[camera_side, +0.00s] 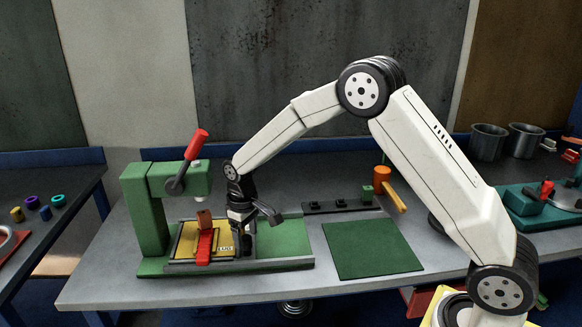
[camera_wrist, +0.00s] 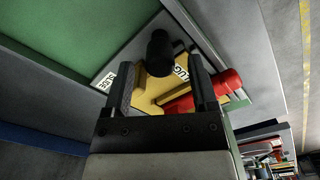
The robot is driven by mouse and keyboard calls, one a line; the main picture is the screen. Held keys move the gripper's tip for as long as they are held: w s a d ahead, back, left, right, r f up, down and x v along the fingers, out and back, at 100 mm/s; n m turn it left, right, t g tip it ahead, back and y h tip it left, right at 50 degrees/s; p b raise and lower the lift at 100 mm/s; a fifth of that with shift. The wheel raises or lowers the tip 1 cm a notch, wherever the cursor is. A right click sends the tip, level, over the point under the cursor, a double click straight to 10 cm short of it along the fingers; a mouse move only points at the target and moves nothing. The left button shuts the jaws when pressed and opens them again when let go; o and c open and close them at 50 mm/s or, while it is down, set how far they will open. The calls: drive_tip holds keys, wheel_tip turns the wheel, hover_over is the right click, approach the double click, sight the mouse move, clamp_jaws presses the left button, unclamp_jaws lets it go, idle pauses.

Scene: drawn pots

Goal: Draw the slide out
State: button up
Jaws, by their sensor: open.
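The slide (camera_side: 188,240) is a yellow plate lying in the green base of a press, under the press head. A red part (camera_side: 205,246) and a brown block (camera_side: 204,219) sit on it. In the wrist view the slide (camera_wrist: 150,92) shows white labels, one partly reading "LUG", and a black knob (camera_wrist: 160,50) stands at its edge. My gripper (camera_side: 243,240) is low at the slide's right end. In the wrist view my gripper (camera_wrist: 162,80) is open, with the knob showing between its fingers. I cannot tell whether the fingers touch it.
The press (camera_side: 148,210) has a red-handled lever (camera_side: 196,146) raised above the slide. The green bed (camera_side: 282,240) right of the slide is clear. A green mat (camera_side: 372,249) lies bare further right. A black rack (camera_side: 340,205) and an orange-headed mallet (camera_side: 384,180) stand behind.

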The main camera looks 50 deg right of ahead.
drive_tip(key=shift+f, duration=0.9)
clamp_jaws()
drive_tip(key=shift+r, duration=0.1)
idle(0.8)
